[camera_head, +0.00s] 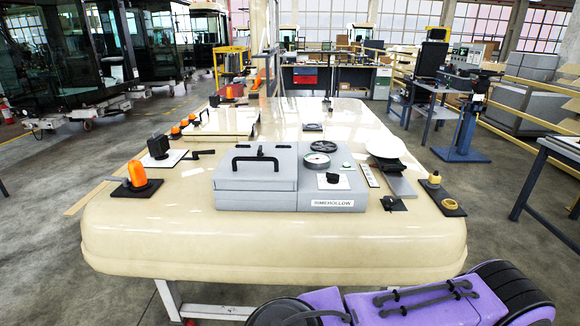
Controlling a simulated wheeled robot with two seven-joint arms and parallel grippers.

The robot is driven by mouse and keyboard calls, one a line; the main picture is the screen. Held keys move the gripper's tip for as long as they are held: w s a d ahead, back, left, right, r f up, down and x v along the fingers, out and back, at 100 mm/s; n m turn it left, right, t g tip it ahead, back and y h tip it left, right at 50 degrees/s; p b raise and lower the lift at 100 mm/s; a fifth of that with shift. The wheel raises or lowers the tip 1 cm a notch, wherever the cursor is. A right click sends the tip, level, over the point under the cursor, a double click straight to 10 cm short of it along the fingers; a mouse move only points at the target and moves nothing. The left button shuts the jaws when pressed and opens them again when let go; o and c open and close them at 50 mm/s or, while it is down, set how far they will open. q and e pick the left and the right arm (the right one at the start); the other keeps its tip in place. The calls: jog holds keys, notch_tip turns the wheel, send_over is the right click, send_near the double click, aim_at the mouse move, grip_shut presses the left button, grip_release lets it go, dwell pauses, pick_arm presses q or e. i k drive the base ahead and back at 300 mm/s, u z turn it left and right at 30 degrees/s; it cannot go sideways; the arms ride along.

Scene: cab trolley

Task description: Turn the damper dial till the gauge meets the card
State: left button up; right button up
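A grey box unit (235,199) sits on the cream trolley top, with a black handle on its raised left part. A round white-faced gauge (316,160) is on its right part; its needle is too small to read. A black knob (332,179) on a white plate is in front of the gauge, and a black spoked handwheel (323,147) is behind it. I cannot tell which is the damper dial. A narrow pale strip with small marks (368,174), possibly the card, lies just right of the box. Neither gripper is in view.
The cream top (270,240) is clear in front of the box. An orange-handled part (138,174) and a black block (158,146) are at left. A white cap-like object (385,146) and a brass-coloured fitting (434,178) are at right. A blue stand (462,130) is beyond.

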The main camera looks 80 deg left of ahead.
aim_at(332, 179)
jog(key=u, duration=2.45)
